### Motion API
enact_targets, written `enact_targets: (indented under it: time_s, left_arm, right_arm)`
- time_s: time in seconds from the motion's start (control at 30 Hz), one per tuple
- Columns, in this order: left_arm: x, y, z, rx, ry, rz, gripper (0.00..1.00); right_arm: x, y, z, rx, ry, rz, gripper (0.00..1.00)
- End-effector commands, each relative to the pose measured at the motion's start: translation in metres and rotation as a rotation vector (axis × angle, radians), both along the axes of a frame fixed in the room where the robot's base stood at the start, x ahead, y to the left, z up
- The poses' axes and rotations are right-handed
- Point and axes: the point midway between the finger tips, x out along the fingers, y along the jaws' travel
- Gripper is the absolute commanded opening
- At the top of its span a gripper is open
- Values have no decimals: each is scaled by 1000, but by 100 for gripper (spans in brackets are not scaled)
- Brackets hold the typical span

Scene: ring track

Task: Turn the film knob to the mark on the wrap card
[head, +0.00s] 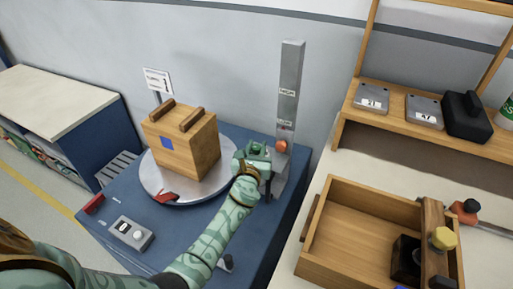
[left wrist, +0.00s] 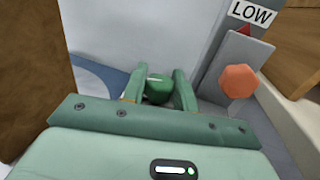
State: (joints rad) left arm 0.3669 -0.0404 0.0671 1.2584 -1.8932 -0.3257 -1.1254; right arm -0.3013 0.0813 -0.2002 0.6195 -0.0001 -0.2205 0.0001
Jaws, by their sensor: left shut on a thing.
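The wrap card (head: 157,81) stands on a post behind the turntable; its print is too small to read. My left gripper (head: 257,153) is at the front of the grey column (head: 289,88), right of the turntable. In the left wrist view its two fingers are shut on a green knob (left wrist: 159,90), one on each side. The gripper hides most of this knob in the head view, and I cannot make out a pointer on it. An orange hexagonal knob (left wrist: 239,82) sits just right of the gripper, under a LOW label (left wrist: 252,13). My right gripper is not in view.
A wooden crate (head: 179,145) with a blue patch stands on the round turntable (head: 163,188), close left of my gripper. A wooden tray (head: 345,264) stands on the right-hand bench.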

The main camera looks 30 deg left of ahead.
Motion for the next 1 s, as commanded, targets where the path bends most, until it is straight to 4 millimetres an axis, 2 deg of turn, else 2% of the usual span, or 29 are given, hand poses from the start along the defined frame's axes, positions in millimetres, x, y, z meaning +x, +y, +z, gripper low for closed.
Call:
enact_targets:
  time_s: [0.17,0.5,0.8,1.0]
  left_arm:
    - [-1,2,-4,7,4,-147,6]
    - [0,0,-11,2,8,-438,6]
    - [0,0,-10,2,11,-587,6]
    - [0,-1,-8,-3,9,-649,6]
  right_arm:
    - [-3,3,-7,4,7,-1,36]
    - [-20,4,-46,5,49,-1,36]
    - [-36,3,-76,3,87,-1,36]
    - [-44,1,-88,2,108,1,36]
